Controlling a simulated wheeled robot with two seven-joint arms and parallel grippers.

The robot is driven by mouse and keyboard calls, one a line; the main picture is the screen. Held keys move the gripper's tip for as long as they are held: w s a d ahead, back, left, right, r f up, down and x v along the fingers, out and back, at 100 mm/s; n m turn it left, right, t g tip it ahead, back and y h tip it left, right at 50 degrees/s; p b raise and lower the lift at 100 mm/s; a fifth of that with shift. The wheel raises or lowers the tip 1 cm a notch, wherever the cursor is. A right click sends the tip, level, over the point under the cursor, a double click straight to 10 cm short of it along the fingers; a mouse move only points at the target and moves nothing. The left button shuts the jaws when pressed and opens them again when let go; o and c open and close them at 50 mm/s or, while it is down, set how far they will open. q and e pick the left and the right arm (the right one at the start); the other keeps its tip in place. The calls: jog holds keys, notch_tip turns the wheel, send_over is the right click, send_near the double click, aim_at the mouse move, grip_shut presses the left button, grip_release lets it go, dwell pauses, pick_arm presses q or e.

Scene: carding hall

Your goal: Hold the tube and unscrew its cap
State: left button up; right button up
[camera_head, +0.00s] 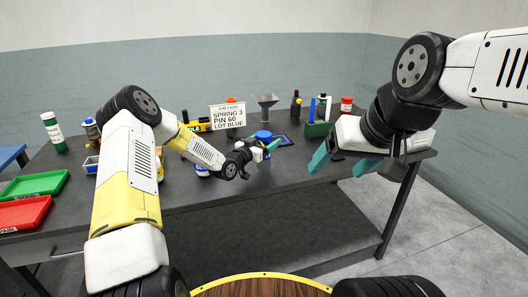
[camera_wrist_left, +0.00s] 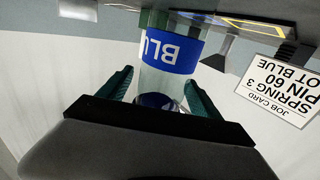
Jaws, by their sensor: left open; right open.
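The tube (camera_wrist_left: 170,80) is clear with a blue label reading "BLU", upside down in the left wrist view. Its blue cap (camera_wrist_left: 155,101) shows near my palm, and a green part shows at its far end. In the head view a blue top (camera_head: 263,133) shows just behind my left gripper (camera_head: 268,149). In the left wrist view the teal fingers of my left gripper (camera_wrist_left: 158,92) are open, one on each side of the tube. I cannot tell whether either touches it. My right gripper (camera_head: 343,164) is open and empty, to the right near the table's front edge.
A job card (camera_head: 228,116) stands behind my left forearm. A green box (camera_head: 318,130) with upright items and a red-capped bottle (camera_head: 346,105) are at the back right. A funnel (camera_head: 266,101) stands at the back. Green (camera_head: 35,186) and red (camera_head: 22,213) trays lie at left.

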pick_arm(q)
jog(key=shift+w+d, duration=0.25)
jog(key=shift+w, duration=0.1)
jog(key=shift+c, duration=0.2)
grip_shut()
jog(key=shift+r, duration=0.15)
